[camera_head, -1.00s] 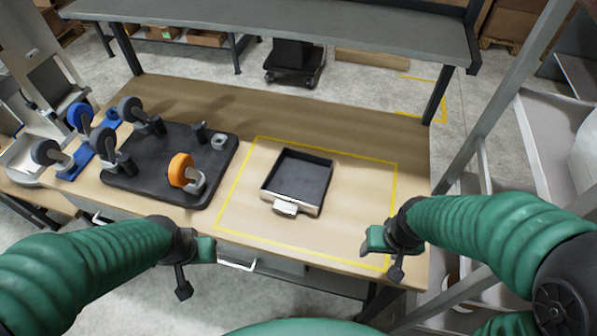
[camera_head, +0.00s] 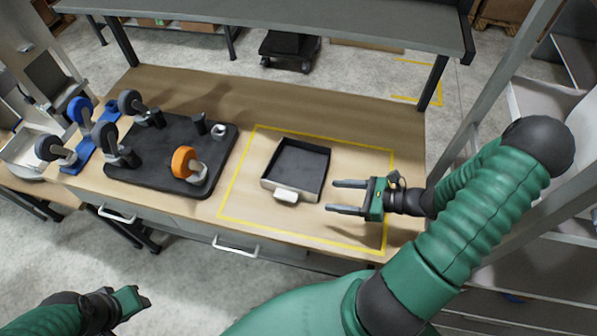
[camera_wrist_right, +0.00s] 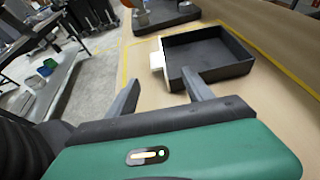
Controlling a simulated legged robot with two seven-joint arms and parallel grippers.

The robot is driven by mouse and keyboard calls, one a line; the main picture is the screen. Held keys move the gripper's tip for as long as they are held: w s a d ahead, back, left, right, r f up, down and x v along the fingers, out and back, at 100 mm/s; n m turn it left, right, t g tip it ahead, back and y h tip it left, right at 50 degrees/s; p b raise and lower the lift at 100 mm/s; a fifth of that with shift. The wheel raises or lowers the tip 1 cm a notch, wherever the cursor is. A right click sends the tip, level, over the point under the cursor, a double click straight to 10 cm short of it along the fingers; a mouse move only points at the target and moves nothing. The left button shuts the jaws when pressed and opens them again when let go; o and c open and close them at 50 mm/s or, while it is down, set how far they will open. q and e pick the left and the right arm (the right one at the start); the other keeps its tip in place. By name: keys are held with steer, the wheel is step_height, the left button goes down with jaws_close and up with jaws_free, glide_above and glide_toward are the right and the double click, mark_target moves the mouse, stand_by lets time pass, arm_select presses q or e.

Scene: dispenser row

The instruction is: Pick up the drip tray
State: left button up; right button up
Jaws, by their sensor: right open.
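The drip tray (camera_head: 299,168) is a shallow dark square tray with a pale front and a white tab handle (camera_head: 286,196). It lies on the table inside a yellow taped outline. My right gripper (camera_head: 331,197) is open and empty, just right of the tray, with its fingers pointing left; it does not appear to touch it. In the right wrist view, the tray (camera_wrist_right: 210,57) is ahead of the two spread fingers (camera_wrist_right: 163,88), its white tab to the left. My left gripper (camera_head: 138,300) is at the lower left, off the table; its fingers are not clear.
A black board (camera_head: 150,165) with grey casters and an orange-wheeled caster (camera_head: 187,163) stands left of the tray. A metal rack (camera_head: 500,100) rises at the right. The wooden tabletop (camera_head: 350,130) behind the tray is clear.

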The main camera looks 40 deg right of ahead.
glide_toward(282, 192)
steer(key=shift+w+a+f, duration=0.15)
steer(key=shift+w+a, duration=0.25)
steer(key=shift+w, duration=0.1)
steer(key=p+x, duration=0.2)
steer(key=x, duration=0.3)
steer(key=shift+w+d, duration=0.15)
steer(key=shift+w+f, duration=0.15)
steer(key=shift+a, duration=0.4)
steer(key=shift+c, duration=1.5)
steer(key=c, duration=0.5)
steer(key=shift+d, duration=0.2)
jaws_close()
arm_select(q)
steer(key=shift+w+a+r, duration=0.1)
steer(key=shift+a+r, duration=0.1)
steer(key=shift+r, duration=0.25)
steer(key=shift+w+a+r, duration=0.1)
steer(key=shift+a+r, duration=0.1)
steer(key=shift+r, duration=0.25)
